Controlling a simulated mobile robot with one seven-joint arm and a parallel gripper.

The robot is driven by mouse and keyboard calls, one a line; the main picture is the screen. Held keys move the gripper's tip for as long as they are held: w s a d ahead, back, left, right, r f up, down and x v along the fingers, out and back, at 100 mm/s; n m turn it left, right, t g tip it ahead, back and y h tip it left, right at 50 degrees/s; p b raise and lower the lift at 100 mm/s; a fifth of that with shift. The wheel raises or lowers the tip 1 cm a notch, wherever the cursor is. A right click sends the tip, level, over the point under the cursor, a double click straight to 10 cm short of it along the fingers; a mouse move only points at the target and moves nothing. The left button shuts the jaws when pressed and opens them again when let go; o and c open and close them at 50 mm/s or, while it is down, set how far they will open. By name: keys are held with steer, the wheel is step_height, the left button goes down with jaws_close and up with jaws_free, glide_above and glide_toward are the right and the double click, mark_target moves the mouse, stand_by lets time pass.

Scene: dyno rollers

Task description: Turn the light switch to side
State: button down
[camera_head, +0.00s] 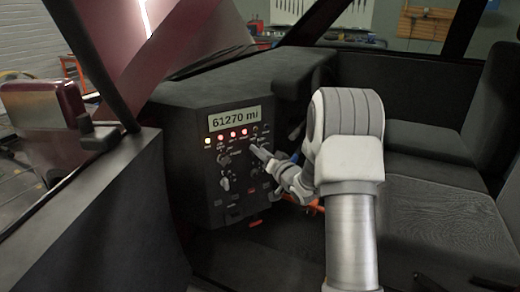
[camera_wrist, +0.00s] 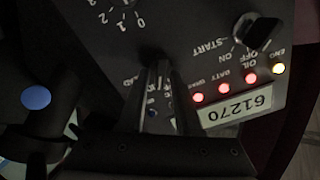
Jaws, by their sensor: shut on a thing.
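The dashboard panel (camera_head: 195,185) is dark, with a display reading 61270 mi, a row of lit lamps and several knobs. My gripper (camera_head: 256,150) reaches in from the right to the panel's upper right part, below and right of the display. In the wrist view my gripper (camera_wrist: 158,75) is shut, its narrow fingers close together against the panel. They are closed on a small dark knob (camera_wrist: 152,54), which I take to be the light switch. The fingers hide most of it, and its turned angle cannot be read.
In the wrist view a START/ON/OFF knob (camera_wrist: 262,30) and a numbered knob (camera_wrist: 122,3) lie near the fingers. Lit warning lamps (camera_wrist: 224,86) sit beside the display (camera_wrist: 237,106). The steering wheel and seats (camera_head: 440,205) are close to my arm.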

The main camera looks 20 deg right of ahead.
steer(key=shift+m+p, duration=0.35)
steer(key=shift+m, duration=0.55)
steer(key=shift+f, duration=0.1)
steer(key=c, duration=0.9)
jaws_free()
steer(key=s+d+p, duration=0.1)
steer(key=s, duration=0.4)
steer(key=s+d, duration=0.1)
steer(key=s, duration=0.5)
steer(key=s+d+p, duration=0.1)
steer(key=s, duration=0.5)
steer(key=shift+s+p, duration=0.1)
steer(key=shift+p, duration=0.2)
